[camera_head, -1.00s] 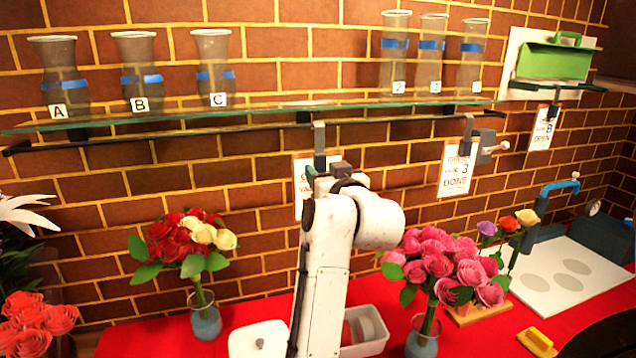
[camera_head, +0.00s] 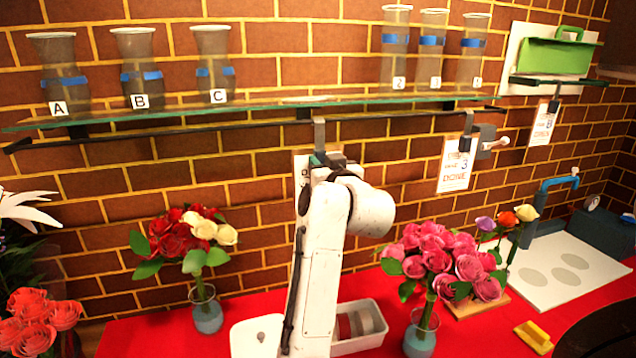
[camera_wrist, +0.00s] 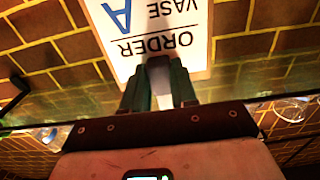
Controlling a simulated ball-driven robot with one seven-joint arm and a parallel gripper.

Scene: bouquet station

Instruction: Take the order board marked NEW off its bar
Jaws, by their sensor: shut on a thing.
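My gripper (camera_wrist: 160,78) is shut on the grey clip (camera_wrist: 158,66) at the top of a white order board (camera_wrist: 152,28). In the wrist view the board is upside down and reads ORDER, VASE A; its state word is out of frame. In the head view my gripper (camera_head: 326,166) is at the grey hook (camera_head: 319,132) by the black bar (camera_head: 250,124). My arm hides most of the board, with only a strip of its left edge (camera_head: 299,165) showing. I cannot tell whether the hook still bears on the bar.
A glass shelf (camera_head: 260,107) with several lettered and numbered vases runs just above the bar. Flowers in vases stand on the red table (camera_head: 150,335) below.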

